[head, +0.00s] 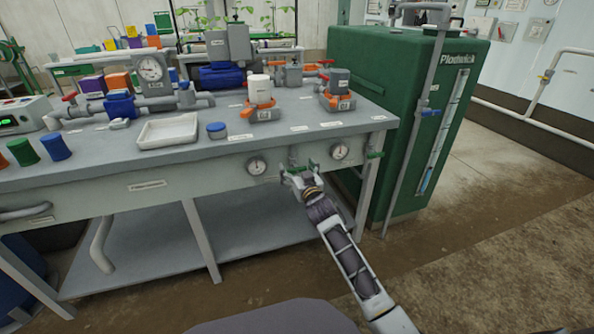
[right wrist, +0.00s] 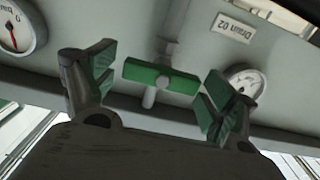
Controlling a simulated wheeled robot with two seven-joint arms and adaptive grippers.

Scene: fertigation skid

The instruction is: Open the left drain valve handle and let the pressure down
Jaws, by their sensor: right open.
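A green drain valve handle (right wrist: 160,77) on a short grey pipe shows in the right wrist view. It lies crosswise to the pipe, on the front panel of the bench. My right gripper (right wrist: 155,95) is open, with one green-padded finger on each side of the handle and gaps to both. In the head view my right gripper (head: 300,172) is at the panel between two gauges, and it largely hides this handle. Another green handle (head: 375,155) is at the panel's right end. My left gripper is not in view.
Round gauges flank the handle, a left one (head: 256,166) and a right one (head: 340,151). A label reading "Drain 02" (right wrist: 233,27) is on the panel. A white tray (head: 168,131) and valves stand on the bench top. A green tank (head: 400,110) stands close on the right.

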